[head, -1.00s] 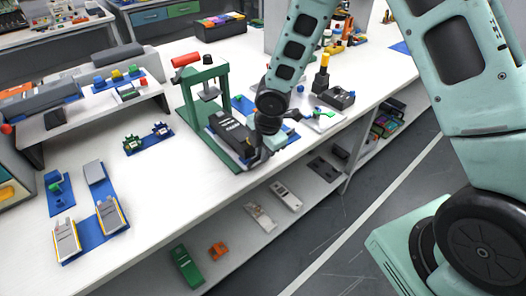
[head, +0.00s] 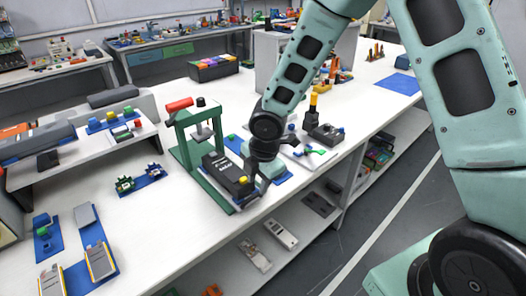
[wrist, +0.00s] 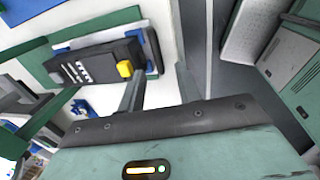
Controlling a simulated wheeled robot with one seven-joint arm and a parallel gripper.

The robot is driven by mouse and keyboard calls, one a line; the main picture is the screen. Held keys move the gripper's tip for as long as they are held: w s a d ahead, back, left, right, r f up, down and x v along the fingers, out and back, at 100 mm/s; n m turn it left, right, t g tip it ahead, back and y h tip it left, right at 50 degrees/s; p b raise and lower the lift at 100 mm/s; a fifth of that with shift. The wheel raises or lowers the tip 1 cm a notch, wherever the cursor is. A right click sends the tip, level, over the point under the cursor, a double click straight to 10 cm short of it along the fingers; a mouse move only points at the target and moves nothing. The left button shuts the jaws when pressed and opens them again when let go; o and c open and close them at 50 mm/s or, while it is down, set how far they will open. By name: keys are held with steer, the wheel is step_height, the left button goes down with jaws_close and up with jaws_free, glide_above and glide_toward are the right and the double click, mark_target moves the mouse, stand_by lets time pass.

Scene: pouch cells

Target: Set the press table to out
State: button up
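The press has a green frame (head: 184,142), a red handle (head: 179,104) and a grey plate (head: 201,132) hanging under its top. A dark block with pale markings and a yellow knob, seemingly the press table (head: 222,170), lies on the green base, mostly in front of the plate. It also shows in the wrist view (wrist: 88,68), with its yellow knob (wrist: 125,69) facing my gripper. My gripper (head: 266,186) is beside the block's knob end. In the wrist view its two fingers (wrist: 160,88) stand apart with nothing between them; the knob is just beyond the left finger.
A black device with a yellow-topped post (head: 325,133) stands right of the press. A small blue tray with green parts (head: 148,177) and a low shelf (head: 85,148) are to the left. The bench's front edge is close to my gripper.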

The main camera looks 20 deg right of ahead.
step_height(320, 180, up, 12)
steer(key=s+p, duration=0.2)
steer(key=shift+s+d+f, duration=0.15)
steer(key=shift+d, duration=0.2)
steer(key=s+a+r+m, duration=0.2)
steer(key=s+m, duration=0.2)
steer(key=s, duration=0.3)
steer(key=s+a+r+m+g, duration=0.1)
steer(key=s+a+m, duration=0.1)
steer(key=s+m, duration=0.3)
steer(key=s+a+r+m+g, duration=0.1)
steer(key=s+m, duration=0.4)
steer(key=s, duration=0.6)
steer(key=shift+s+a+r, duration=0.25)
steer(key=shift+a+r, duration=0.6)
steer(key=shift+a, duration=0.2)
